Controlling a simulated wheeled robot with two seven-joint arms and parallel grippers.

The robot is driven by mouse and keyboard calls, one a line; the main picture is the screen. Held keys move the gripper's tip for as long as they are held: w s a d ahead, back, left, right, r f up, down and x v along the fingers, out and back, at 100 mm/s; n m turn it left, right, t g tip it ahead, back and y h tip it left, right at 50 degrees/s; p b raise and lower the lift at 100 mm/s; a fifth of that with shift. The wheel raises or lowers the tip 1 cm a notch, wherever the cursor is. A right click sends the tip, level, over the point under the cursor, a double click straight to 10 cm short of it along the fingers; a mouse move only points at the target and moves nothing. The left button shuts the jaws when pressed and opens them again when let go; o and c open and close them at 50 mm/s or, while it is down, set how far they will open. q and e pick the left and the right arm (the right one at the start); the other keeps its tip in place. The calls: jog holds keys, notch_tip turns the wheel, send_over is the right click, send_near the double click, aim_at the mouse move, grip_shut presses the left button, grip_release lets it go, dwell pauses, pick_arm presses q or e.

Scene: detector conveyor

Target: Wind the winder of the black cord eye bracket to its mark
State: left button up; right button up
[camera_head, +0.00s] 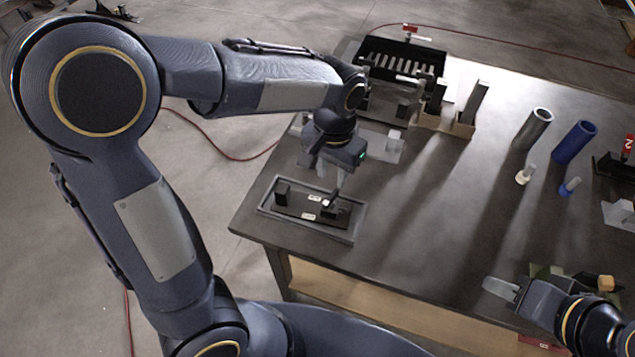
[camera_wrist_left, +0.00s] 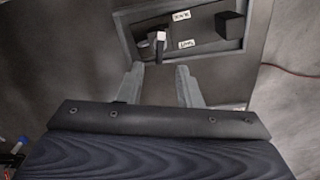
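A black bracket (camera_head: 297,205) lies in a shallow grey tray (camera_head: 262,209) at the table's front left corner. It has a black block at each end and two white labels. A small black winder with a pale tip (camera_head: 328,201) is at its right block; it also shows in the left wrist view (camera_wrist_left: 160,42). My left gripper (camera_head: 333,178) is above that end, fingers pointing down. In the left wrist view its fingers (camera_wrist_left: 160,88) are apart with nothing between them; the winder lies beyond the tips. My right gripper (camera_head: 502,288) is at the lower right, away from the bracket.
A black slotted rack (camera_head: 405,58) and upright blocks in a tan holder (camera_head: 450,122) stand at the back. A grey tube (camera_head: 533,130) and a blue tube (camera_head: 574,143) stand to the right. The table's middle is clear. A red cable (camera_head: 230,157) lies on the floor.

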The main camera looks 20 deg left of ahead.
aim_at(331, 197)
pick_arm(q)
notch_tip(331, 197, down, 8)
jog(key=shift+r, duration=0.1)
dwell(0.4)
grip_shut()
